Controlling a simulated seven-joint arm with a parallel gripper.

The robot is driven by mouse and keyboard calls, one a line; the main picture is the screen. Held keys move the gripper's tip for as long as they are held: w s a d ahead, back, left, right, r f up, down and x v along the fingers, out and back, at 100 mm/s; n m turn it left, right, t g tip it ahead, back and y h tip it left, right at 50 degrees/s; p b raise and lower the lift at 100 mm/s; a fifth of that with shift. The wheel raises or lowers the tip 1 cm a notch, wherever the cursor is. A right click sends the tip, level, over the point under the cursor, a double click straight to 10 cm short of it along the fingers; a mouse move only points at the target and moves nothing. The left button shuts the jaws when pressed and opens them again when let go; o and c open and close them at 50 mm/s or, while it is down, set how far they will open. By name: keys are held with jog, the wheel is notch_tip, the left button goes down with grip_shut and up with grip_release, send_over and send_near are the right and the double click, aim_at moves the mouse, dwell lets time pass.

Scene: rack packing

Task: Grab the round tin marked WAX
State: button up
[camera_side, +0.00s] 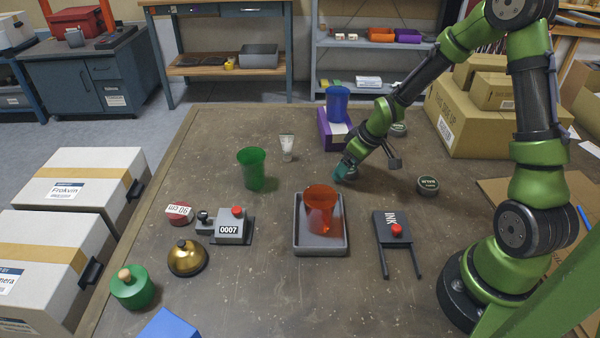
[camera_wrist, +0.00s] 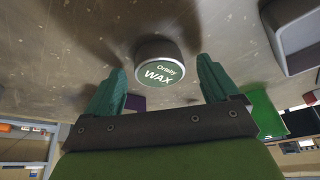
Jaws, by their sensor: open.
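The round tin marked WAX (camera_wrist: 159,64) has a dark green lid and a grey rim. In the wrist view it sits on the table, in line with the gap between my fingertips. My gripper (camera_wrist: 160,82) is open, with one teal finger to each side of the tin's near part and nothing held. In the side view my gripper (camera_side: 345,170) is low over the table, in front of the purple box. I cannot make out the WAX tin there; the gripper seems to hide it.
Another round tin (camera_side: 428,184) stands right of my gripper, and one more (camera_side: 398,129) behind my arm. A purple box (camera_side: 327,130) with a blue cup (camera_side: 338,104) is behind. A green cup (camera_side: 254,170) and a grey tray (camera_side: 299,246) with a red cup (camera_side: 321,210) stand nearer the camera.

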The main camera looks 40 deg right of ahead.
jog(key=c, duration=1.2)
jog(key=shift+r, duration=0.15)
